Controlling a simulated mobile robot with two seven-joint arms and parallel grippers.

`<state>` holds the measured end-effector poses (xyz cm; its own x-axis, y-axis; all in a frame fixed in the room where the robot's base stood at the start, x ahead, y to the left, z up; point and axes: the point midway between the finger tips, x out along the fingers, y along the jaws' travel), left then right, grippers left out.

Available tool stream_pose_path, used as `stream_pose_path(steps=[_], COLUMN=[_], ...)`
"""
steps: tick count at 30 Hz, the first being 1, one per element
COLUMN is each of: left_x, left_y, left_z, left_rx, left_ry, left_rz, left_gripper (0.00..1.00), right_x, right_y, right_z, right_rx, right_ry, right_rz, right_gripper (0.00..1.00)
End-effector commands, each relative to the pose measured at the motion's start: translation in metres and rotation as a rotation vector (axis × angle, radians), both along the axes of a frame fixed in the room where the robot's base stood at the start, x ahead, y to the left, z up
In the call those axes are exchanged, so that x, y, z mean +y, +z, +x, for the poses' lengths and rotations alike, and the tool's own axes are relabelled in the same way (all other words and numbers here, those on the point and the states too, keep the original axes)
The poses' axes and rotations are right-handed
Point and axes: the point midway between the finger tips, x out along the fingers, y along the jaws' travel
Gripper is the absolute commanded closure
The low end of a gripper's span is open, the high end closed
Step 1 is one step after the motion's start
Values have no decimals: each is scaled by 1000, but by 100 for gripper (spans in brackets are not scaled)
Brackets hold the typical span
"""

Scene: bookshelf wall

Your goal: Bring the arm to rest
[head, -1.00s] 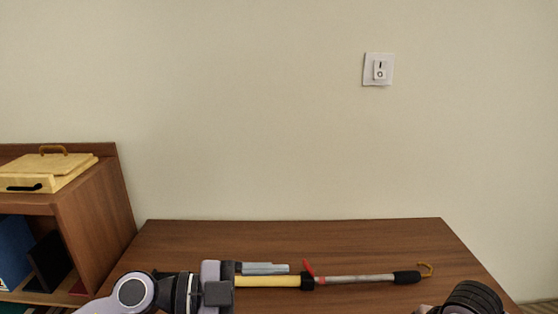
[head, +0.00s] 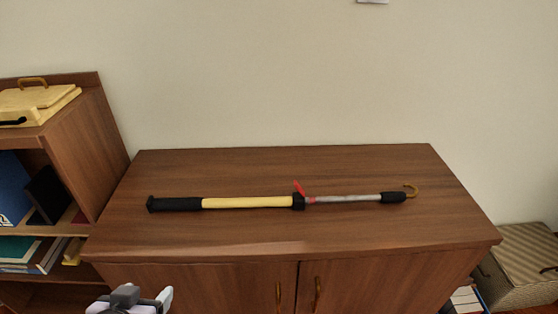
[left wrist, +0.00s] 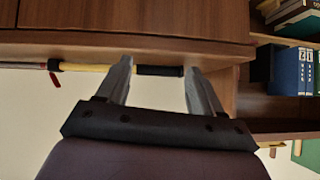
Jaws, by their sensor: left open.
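My left gripper (head: 132,299) shows at the bottom left of the head view, low in front of the cabinet (head: 200,285). In the left wrist view its two fingers (left wrist: 158,75) are spread apart with nothing held between them. A pole (head: 250,202) with a black grip, a yellow section, a grey shaft and a hook lies across the cabinet top, apart from the gripper. Part of the pole also shows beyond the fingers in the left wrist view (left wrist: 85,68). My right gripper is not in view.
A bookshelf (head: 85,150) with books and a yellow case (head: 35,102) on top stands at the left. A striped box (head: 525,262) stands on the floor at the right. The cabinet top around the pole is clear. A wall switch (head: 373,1) is cut off at the top.

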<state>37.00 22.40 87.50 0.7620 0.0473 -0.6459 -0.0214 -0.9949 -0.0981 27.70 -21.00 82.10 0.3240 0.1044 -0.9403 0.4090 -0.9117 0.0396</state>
Motion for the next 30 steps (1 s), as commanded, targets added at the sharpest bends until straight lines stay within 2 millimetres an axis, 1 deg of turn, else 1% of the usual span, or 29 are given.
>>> stream_pose_path(steps=[1, 3, 5, 6, 12, 13, 15, 23, 30], left_x=[3, 6, 7, 8, 8, 8, 6, -1, -11], left_y=[-13, -26, -34, -39, -55, -57, -64, -89, -121], left_z=[-19, -42, -61, -74, -133, -136, -125, -101, -79], left_rx=[88, 193, 275, 327, 556, 568, 525, 393, 206], left_ry=[0, -10, -24, -34, -101, -110, -114, -133, -159], left_rz=[0, 2, 2, 1, -14, -14, -16, -33, -62], left_gripper=[34, 34, 34, 34, 34, 34, 34, 34, 34], right_x=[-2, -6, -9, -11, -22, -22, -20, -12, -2], right_y=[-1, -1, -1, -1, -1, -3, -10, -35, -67], right_z=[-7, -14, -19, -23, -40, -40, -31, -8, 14], right_rx=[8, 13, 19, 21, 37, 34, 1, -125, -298], right_ry=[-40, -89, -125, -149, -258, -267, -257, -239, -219], right_rz=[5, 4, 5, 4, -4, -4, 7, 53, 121], right_gripper=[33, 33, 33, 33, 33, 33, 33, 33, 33])
